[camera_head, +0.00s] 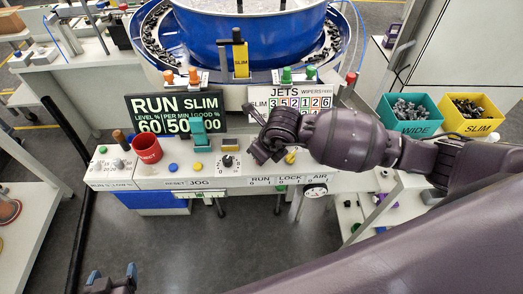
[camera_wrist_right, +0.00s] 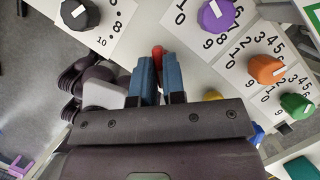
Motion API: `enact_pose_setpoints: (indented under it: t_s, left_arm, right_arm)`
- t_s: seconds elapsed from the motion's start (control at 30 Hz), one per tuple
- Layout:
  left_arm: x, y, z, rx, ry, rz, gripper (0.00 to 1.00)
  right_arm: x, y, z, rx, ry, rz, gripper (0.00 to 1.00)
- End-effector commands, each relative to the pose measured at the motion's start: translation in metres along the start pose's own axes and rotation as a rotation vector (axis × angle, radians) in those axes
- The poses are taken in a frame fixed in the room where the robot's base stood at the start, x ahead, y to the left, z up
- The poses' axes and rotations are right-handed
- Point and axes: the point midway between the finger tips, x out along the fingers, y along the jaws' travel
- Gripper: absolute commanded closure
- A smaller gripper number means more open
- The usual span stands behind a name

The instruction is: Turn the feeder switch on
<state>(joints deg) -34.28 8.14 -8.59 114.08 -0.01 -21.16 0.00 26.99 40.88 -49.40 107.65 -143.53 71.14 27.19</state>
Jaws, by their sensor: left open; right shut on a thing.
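A long white control panel (camera_head: 180,178) runs across the middle of the head view, with a dial (camera_head: 228,161), coloured buttons and RUN, LOCK and AIR labels on its front. My right gripper (camera_head: 262,153) is over its right part, and my wrist hides what it holds there. In the right wrist view its blue fingers (camera_wrist_right: 158,62) are shut on a small red piece (camera_wrist_right: 158,51), whose tip shows between them. I cannot tell whether this is the feeder switch. My left gripper (camera_head: 112,273) is open and empty at the bottom left, well apart from the panel.
A blue bowl feeder (camera_head: 255,40) stands behind the panel. A red cup (camera_head: 147,149) sits on the panel's left. WIDE (camera_head: 412,126) and SLIM (camera_head: 478,128) bins hold parts at right. Purple (camera_wrist_right: 216,15), orange (camera_wrist_right: 267,69) and green (camera_wrist_right: 297,105) knobs are near my right fingers.

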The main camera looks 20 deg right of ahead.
Motion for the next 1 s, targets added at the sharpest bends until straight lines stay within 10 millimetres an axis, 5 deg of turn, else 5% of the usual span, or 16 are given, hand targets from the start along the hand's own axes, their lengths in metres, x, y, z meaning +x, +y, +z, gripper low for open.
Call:
enact_pose_setpoints:
  t_s: [0.6, 0.63, 0.77, 1.0]
  left_arm:
    - [-0.0025, -0.0004, 0.0035, -0.001, -0.008, -0.001, 0.21]
    - [-0.0023, -0.0004, 0.0032, -0.001, -0.007, -0.001, 0.21]
    - [-0.0015, -0.0003, 0.0018, 0.0, -0.005, -0.001, 0.21]
    - [0.0, -0.0001, -0.001, 0.0, 0.001, 0.0, 0.21]
  right_arm:
    - [0.0006, 0.0005, -0.0008, 0.04, 0.002, -0.015, 1.0]
    - [0.0006, 0.0005, -0.0008, 0.04, 0.002, -0.015, 0.86]
    - [0.0005, 0.0004, -0.0007, 0.039, 0.002, -0.015, 0.66]
    - [0.0002, 0.0002, -0.0003, 0.038, 0.001, -0.015, 0.64]
